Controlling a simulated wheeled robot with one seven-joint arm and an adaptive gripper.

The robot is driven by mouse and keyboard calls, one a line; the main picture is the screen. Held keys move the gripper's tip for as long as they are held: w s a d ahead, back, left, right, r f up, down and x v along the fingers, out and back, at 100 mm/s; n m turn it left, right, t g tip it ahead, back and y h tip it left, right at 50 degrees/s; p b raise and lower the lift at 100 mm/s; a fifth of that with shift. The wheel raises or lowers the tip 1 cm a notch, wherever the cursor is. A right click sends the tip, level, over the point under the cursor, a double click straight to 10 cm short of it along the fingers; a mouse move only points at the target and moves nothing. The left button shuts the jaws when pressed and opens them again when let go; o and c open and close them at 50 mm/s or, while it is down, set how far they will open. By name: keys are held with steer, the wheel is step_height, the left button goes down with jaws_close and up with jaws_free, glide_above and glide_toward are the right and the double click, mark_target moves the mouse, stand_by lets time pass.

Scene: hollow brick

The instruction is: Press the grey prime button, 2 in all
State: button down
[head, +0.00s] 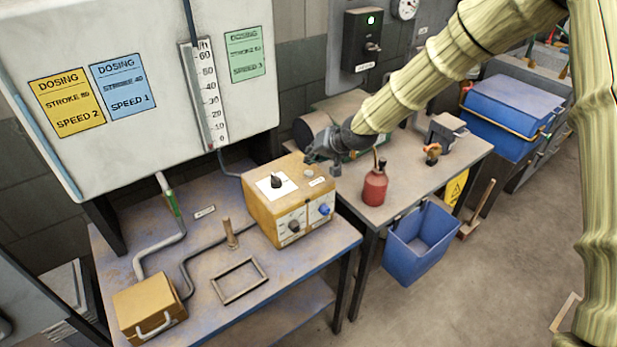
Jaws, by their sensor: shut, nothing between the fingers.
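A tan control box (292,215) stands on the near table. On its top are a black knob on a white plate (266,188) and a small round grey button (308,173) near the back right edge, with a small label beside it. Two more knobs, one black and one blue, sit on its front. My gripper (309,158) is shut and empty, just behind and above the grey button. It looks close to the button, but I cannot tell whether they touch.
A graduated gauge (207,100) and coloured dosing cards hang on the board behind. A red oil can (375,187) stands on the right table, below my arm. A wooden peg (230,235), an empty frame (239,280) and a smaller tan box (149,306) lie on the near table.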

mark_target(309, 173)
steer(key=shift+w+f, duration=0.2)
steer(key=shift+f, duration=0.3)
steer(key=shift+w+f, duration=0.15)
steer(key=shift+f, duration=0.35)
steer(key=shift+s+r, duration=0.2)
steer(key=shift+s, duration=0.15)
steer(key=shift+w+f, duration=0.15)
steer(key=shift+w, duration=0.05)
steer(key=shift+s, duration=0.15)
steer(key=shift+f+b, duration=0.4)
